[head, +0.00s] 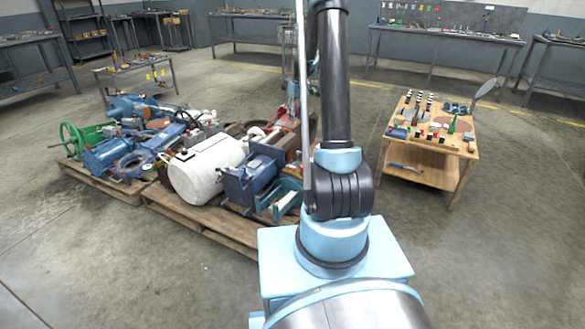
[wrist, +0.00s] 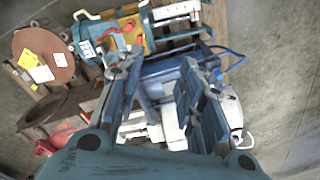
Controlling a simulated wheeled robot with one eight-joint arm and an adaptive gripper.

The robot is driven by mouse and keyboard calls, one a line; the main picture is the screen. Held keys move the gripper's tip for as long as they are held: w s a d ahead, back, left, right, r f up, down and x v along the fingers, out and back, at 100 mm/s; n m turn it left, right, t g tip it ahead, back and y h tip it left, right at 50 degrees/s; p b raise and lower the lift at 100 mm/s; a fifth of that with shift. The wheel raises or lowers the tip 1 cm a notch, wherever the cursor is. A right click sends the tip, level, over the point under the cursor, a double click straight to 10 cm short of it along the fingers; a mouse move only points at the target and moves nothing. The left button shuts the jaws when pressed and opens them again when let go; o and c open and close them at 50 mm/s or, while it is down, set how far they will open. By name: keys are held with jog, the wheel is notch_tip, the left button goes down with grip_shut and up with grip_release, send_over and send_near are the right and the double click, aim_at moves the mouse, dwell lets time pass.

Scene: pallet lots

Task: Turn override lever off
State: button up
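In the wrist view my gripper (wrist: 160,62) is open, with its two fingers well apart and nothing held between them. Beyond the fingertips is a teal and yellow machine (wrist: 148,32) with a red lever-like part (wrist: 108,38) on its left side. A second small red part (wrist: 129,27) sits close by on it. I cannot tell which one is the override lever, or its position. Both red parts lie left of and beyond the fingertips, with no contact visible. My gripper cannot be made out in the head view.
Wooden pallets (head: 222,229) hold a white tank (head: 203,168), blue machines and a green handwheel (head: 72,139). A wooden table (head: 421,168) with small items stands at the right. A brown disc (wrist: 44,50) with labels is near the gripper. Floor between pallets and table is clear.

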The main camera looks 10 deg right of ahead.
jog(key=w+d+f+n, duration=0.1)
jog(key=w+f, duration=0.4)
jog(key=f, duration=0.3)
jog(key=w+f, duration=0.5)
jog(key=f, duration=0.3)
jog(key=shift+g, duration=0.3)
jog(key=f, duration=0.5)
jog(key=a+f, duration=0.1)
jog(key=f, duration=0.5)
jog(key=s+f, duration=0.1)
jog(key=f, duration=0.5)
jog(key=shift+s+a+f, duration=0.1)
jog(key=shift+a+f, duration=0.1)
jog(key=shift+a, duration=0.15)
